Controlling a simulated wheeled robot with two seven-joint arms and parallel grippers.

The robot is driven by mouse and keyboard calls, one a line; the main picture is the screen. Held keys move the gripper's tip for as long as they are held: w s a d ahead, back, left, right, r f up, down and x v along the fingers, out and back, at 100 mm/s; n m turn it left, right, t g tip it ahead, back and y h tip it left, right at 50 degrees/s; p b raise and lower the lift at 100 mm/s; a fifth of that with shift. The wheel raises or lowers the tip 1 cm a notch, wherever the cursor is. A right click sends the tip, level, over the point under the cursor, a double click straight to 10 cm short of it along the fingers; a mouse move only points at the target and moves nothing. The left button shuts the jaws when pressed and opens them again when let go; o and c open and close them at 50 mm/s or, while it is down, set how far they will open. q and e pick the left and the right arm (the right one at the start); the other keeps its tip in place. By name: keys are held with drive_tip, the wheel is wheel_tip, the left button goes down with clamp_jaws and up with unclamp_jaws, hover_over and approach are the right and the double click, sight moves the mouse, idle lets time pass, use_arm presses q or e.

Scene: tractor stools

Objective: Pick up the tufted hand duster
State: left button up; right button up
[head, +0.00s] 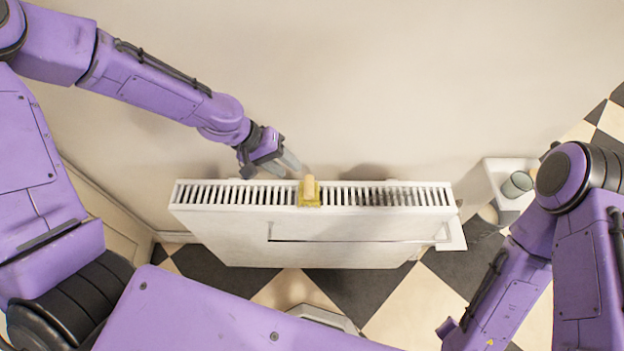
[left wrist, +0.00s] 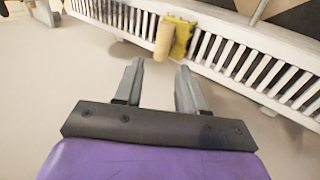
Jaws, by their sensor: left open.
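The tufted hand duster (head: 309,192) rests on top of the white radiator, near its middle. It has a pale wooden handle and a yellow tufted part, and it also shows in the left wrist view (left wrist: 176,38). My left gripper (head: 284,165) is open and empty, just left of the duster and near the wall. In the left wrist view my left gripper (left wrist: 160,75) has its fingers apart, with the duster's handle just beyond the fingertips, not between them. My right arm shows at the right of the head view, but its gripper fingers are not visible.
The white slatted radiator (head: 235,225) stands along the pale wall (head: 400,80). At right is a white ledge (head: 507,200) with a greenish cup (head: 517,184). The floor has black and cream checks (head: 365,290). Space above the radiator is clear.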

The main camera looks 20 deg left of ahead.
sight(306, 186)
use_arm(q)
drive_tip(key=x, duration=0.8)
drive_tip(key=shift+s+d+f+p, duration=0.1)
drive_tip(key=shift+s+f+p, duration=0.2)
drive_tip(key=shift+f+p, duration=0.15)
clamp_jaws()
drive_tip(key=shift+r+b, duration=0.3)
drive_tip(key=shift+r, duration=0.3)
drive_tip(key=shift+w+r, duration=0.1)
drive_tip(key=shift+r, duration=0.75)
drive_tip(key=s+a+r+p, duration=0.4)
drive_tip(key=s+r+p, duration=0.6)
drive_tip(key=s, duration=0.3)
drive_tip(key=shift+s+a, duration=0.2)
drive_tip(key=shift+s, duration=0.1)
